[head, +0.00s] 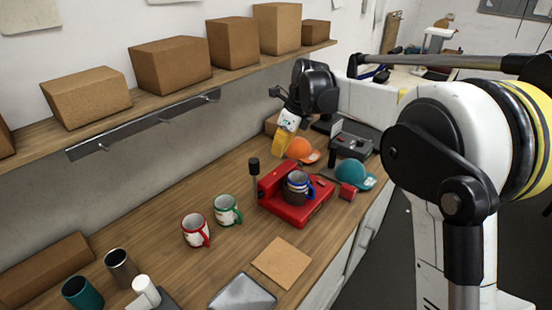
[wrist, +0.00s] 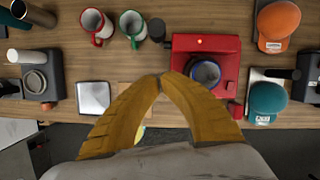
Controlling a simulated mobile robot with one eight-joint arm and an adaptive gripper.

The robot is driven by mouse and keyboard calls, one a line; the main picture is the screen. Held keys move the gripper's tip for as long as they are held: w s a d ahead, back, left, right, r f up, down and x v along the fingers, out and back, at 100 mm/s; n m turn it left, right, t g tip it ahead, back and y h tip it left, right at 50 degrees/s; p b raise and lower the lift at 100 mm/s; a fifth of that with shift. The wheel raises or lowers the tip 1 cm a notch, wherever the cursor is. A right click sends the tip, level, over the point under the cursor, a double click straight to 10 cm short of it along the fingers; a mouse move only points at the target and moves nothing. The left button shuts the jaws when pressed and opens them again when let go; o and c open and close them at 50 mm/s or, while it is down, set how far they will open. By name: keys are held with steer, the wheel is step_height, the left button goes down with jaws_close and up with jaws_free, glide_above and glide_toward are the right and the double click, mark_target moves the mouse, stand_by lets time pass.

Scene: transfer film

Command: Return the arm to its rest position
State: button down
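My gripper (head: 282,146) hangs over the far part of the workbench, near the orange cap, with the arm reaching in from the right. In the wrist view its two yellow fingers (wrist: 161,78) come together at the tips with nothing visible between them. Below it in that view is a red press (wrist: 228,46) holding a dark mug with a blue handle (wrist: 205,73). The head view also shows the red press (head: 312,213) and the mug (head: 298,188) upright in it.
A red-handled mug (head: 196,231) and a green-handled mug (head: 227,210) stand left of the press. An orange cap (head: 302,150), a teal cap (head: 352,174) and a dark machine (head: 356,141) lie beyond. A shelf with cardboard boxes (head: 170,64) overhangs the bench. A flat brown board (head: 282,262) lies in front.

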steer(key=shift+w+d+r, duration=0.1)
steer(key=shift+r, duration=0.05)
steer(key=s+d+n+t+h+b, duration=0.1)
steer(key=s+d+n+t+b, duration=0.2)
steer(key=s+d+n+b, duration=0.7)
steer(key=s+d+f+n+b, duration=0.1)
steer(key=s+d+f+n, duration=0.2)
steer(key=s, duration=0.5)
steer(key=s+d+f+n+t+h+b, duration=0.1)
steer(key=s+d+f+n, duration=0.2)
steer(key=s+f+n, duration=0.2)
steer(key=s+d+f+n+t+h+b, duration=0.1)
steer(key=s+d+f+n, duration=0.2)
steer(key=s, duration=0.8)
step_height(320, 180, down, 3)
steer(key=shift+d+r+n, duration=0.2)
steer(key=shift+d+n, duration=0.05)
steer(key=shift+n, duration=0.85)
